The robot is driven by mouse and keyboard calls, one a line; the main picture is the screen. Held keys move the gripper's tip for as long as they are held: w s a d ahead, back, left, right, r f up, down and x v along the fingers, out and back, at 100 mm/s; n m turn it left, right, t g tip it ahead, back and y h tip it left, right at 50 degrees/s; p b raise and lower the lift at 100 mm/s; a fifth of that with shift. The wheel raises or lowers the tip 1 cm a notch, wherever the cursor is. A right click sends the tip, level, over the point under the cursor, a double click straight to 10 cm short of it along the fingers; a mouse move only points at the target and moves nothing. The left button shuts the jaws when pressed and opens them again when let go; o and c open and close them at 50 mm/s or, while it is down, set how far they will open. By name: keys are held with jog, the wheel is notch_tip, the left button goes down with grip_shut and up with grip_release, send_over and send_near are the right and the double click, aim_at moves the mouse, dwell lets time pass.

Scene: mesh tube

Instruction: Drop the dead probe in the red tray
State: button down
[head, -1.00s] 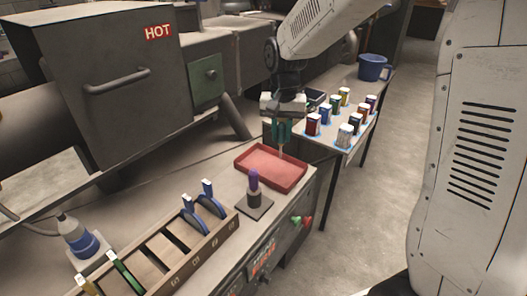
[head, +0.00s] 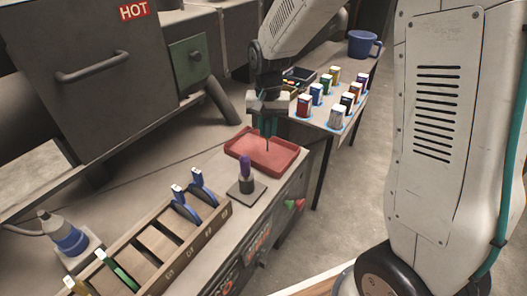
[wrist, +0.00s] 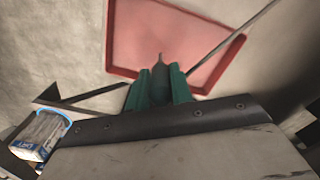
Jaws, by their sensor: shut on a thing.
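The red tray (head: 240,149) lies on the bench, a shallow rectangle with a raised rim. My gripper (head: 267,132) is over the tray, its green fingers pointing down. It is shut on a thin dark probe (head: 267,145), whose lower end sticks out below the fingers. In the wrist view the probe (wrist: 160,72) shows between the green fingers (wrist: 159,88), with the red tray (wrist: 205,35) behind it. I cannot tell whether the probe's tip touches the tray floor.
A purple-topped item (head: 245,168) stands on a dark plate in front of the tray. A wooden rack (head: 150,245) with blue and green tools is at front left. A side table holds several small coloured boxes (head: 304,105) and a blue mug (head: 361,43).

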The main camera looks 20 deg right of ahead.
jog(key=c, duration=1.2)
grip_release()
jog(key=shift+o, duration=0.2)
notch_tip(320, 180, up, 8)
jog(key=shift+f, duration=0.1)
